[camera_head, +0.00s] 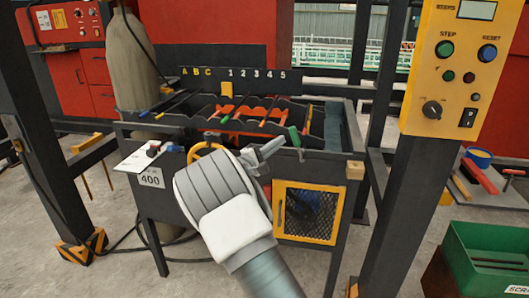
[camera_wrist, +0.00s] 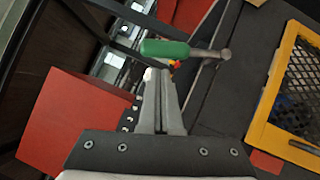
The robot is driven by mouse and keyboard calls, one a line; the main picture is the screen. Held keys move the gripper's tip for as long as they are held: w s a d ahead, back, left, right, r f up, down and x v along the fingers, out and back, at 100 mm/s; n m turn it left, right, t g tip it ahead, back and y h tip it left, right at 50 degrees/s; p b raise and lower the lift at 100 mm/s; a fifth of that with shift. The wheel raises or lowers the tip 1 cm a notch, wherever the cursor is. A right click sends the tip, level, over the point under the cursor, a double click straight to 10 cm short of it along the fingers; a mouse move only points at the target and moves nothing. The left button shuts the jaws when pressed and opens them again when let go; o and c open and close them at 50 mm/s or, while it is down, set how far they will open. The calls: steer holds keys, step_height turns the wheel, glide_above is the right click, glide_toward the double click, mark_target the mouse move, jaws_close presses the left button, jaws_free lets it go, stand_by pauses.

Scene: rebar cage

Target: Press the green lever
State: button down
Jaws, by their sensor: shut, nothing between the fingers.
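The green lever (camera_head: 295,136) stands at the front right rim of the dark workbench, just beyond my gripper (camera_head: 262,152) in the head view. In the wrist view the green lever (camera_wrist: 165,48) is a rounded green handle on a grey metal rod with a round end at its right. My gripper (camera_wrist: 160,75) is shut and empty, its fingertips just below the green handle in the picture. Whether the fingertips touch the handle I cannot tell. My arm hides part of the bench front in the head view.
The workbench (camera_head: 343,168) holds a rack with red bars and labels A to C and 1 to 5. A yellow-framed mesh door (camera_head: 308,213) is below. A yellow control panel (camera_head: 460,65) hangs at right on a dark post. A green bin (camera_head: 490,250) stands at lower right.

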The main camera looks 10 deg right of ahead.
steer(key=shift+d+r, duration=0.2)
steer(key=shift+d, duration=0.4)
